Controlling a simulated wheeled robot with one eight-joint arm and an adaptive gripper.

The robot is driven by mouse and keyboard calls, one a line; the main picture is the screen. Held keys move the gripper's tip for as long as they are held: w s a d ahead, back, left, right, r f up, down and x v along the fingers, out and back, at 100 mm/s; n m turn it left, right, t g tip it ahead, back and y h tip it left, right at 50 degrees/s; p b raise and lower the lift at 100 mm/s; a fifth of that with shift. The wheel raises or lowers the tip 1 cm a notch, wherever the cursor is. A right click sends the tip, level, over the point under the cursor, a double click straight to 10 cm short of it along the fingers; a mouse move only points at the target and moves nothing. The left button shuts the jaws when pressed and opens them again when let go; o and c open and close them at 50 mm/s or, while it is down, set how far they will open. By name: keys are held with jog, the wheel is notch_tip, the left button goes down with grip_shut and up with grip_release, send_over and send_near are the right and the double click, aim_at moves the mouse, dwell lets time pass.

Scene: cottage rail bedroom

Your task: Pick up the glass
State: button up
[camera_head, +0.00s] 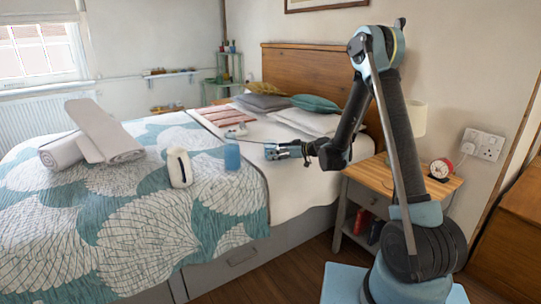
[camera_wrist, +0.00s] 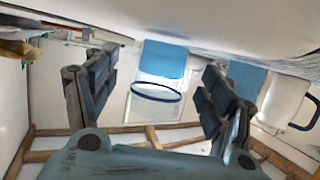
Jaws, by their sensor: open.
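In the wrist view, which appears upside down, a clear glass (camera_wrist: 157,80) with a dark blue rim and a solid blue band shows in the gap between my gripper's fingers. My gripper (camera_wrist: 155,75) is open, one finger on each side of the glass in the picture; I see no contact. In the head view my gripper (camera_head: 272,151) hangs low over the bed's right side, fingers pointing left. Small pale shapes (camera_head: 237,131) lie beyond and left of it; I cannot tell if the glass is among them.
A blue cup-like object (camera_head: 232,157) and a white jug (camera_head: 179,168) with a dark handle stand on the patterned bedspread (camera_head: 130,215). Rolled towels (camera_head: 95,140) lie farther left. A wooden nightstand (camera_head: 378,172) with a red clock (camera_head: 440,168) stands right of the bed.

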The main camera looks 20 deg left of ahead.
jog(key=x, duration=0.4)
jog(key=shift+a+f, duration=0.1)
jog(key=shift+a, duration=0.25)
jog(key=c, duration=1.4)
jog(key=shift+o, duration=0.2)
notch_tip(320, 180, up, 10)
